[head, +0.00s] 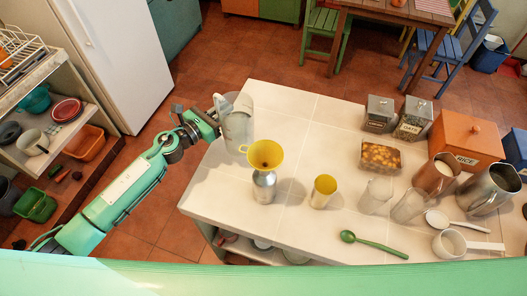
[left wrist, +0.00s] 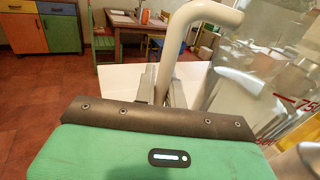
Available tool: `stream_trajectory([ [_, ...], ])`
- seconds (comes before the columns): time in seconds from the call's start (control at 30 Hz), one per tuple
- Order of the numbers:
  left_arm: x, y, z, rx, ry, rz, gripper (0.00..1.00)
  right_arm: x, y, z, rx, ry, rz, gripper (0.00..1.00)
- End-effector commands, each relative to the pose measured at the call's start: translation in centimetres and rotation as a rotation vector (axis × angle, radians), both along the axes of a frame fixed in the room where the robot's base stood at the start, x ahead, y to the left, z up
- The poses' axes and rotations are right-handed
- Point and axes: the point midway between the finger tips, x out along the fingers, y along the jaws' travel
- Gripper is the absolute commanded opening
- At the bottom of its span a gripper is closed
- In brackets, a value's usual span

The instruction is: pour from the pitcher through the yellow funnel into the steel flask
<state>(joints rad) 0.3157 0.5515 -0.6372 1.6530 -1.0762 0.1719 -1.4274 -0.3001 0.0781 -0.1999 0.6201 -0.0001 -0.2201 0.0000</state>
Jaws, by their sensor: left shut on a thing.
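The clear pitcher (head: 237,124) is at the counter's left edge in the head view. In the left wrist view its see-through wall with red marks (left wrist: 286,104) fills the right side. My left gripper (head: 217,113) is shut on the pitcher's pale handle (left wrist: 211,14). I cannot tell whether the pitcher's base touches the counter. The yellow funnel (head: 265,153) sits on top of the steel flask (head: 264,188), which stands upright just right of and nearer than the pitcher. The funnel hides the flask's mouth. My right gripper is in neither view.
A yellow cup (head: 324,191) stands right of the flask. Clear glasses (head: 376,195), a steel jug (head: 494,188), a rice box (head: 465,143) and jars (head: 379,113) crowd the right. A green spoon (head: 372,244) lies in front. Counter (head: 300,112) behind the funnel is clear.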

Motion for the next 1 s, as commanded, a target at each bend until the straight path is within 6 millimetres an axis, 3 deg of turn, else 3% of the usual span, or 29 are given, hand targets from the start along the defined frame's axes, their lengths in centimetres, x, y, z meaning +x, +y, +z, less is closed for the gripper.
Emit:
stream_trajectory([
  [0.57, 0.0, 0.3, 0.1, 0.004, -0.012, -0.016, 0.0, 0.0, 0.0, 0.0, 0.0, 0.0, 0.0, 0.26],
  [1.0, -0.3, 0.0, 2.6, 0.105, -0.161, -0.016, 0.0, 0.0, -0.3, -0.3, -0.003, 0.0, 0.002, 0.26],
])
